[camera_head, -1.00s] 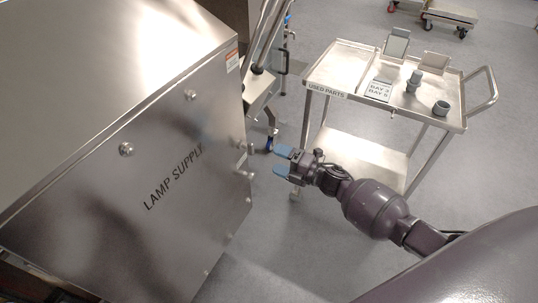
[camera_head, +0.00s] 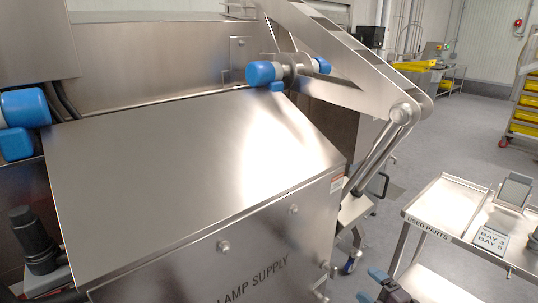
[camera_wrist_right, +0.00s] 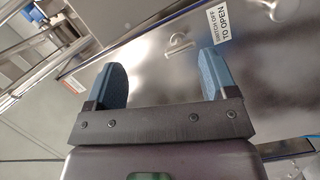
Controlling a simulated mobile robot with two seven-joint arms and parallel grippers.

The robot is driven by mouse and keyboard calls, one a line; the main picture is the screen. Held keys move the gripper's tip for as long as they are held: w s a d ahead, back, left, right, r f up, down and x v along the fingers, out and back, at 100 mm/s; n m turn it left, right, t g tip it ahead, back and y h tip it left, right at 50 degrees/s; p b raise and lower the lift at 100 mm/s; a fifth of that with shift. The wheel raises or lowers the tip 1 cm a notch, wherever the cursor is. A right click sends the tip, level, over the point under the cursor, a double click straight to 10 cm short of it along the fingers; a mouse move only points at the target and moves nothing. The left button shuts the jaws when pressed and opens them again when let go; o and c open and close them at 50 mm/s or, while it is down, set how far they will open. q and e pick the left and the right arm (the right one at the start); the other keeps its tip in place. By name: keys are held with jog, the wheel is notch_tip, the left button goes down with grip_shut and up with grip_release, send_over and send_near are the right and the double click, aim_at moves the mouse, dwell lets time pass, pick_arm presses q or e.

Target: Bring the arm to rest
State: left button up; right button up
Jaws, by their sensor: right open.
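My right gripper (camera_head: 371,285) shows at the bottom edge of the head view, to the right of the steel LAMP SUPPLY box (camera_head: 180,150). Its blue fingers are apart, and most of the arm is out of frame. In the right wrist view my right gripper (camera_wrist_right: 160,68) is open, with nothing between its fingers. A steel panel with a small handle (camera_wrist_right: 178,44) and a "TO OPEN" label (camera_wrist_right: 228,22) lies beyond the fingertips. I see no contact. My left gripper is not in view.
The USED PARTS cart (camera_head: 430,228) stands at the right, carrying a grey-framed part (camera_head: 515,190) and a BAY label plate (camera_head: 492,238). A steel hinged arm (camera_head: 330,45) with a blue knob (camera_head: 262,73) rises behind the box. Open floor lies beyond the cart.

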jog(key=s+f+m+g+h+p, duration=0.1)
jog(key=s+m+h, duration=0.3)
jog(key=s+m, duration=0.5)
jog(key=s+f+m+g+h+p, duration=0.1)
jog(key=s+m, duration=0.9)
jog(key=s, duration=1.2)
jog(key=a+g+h+p, duration=0.1)
jog(key=g+h, duration=0.1)
jog(key=h, duration=0.1)
jog(key=shift+f+p, duration=0.25)
jog(key=shift+p, duration=0.15)
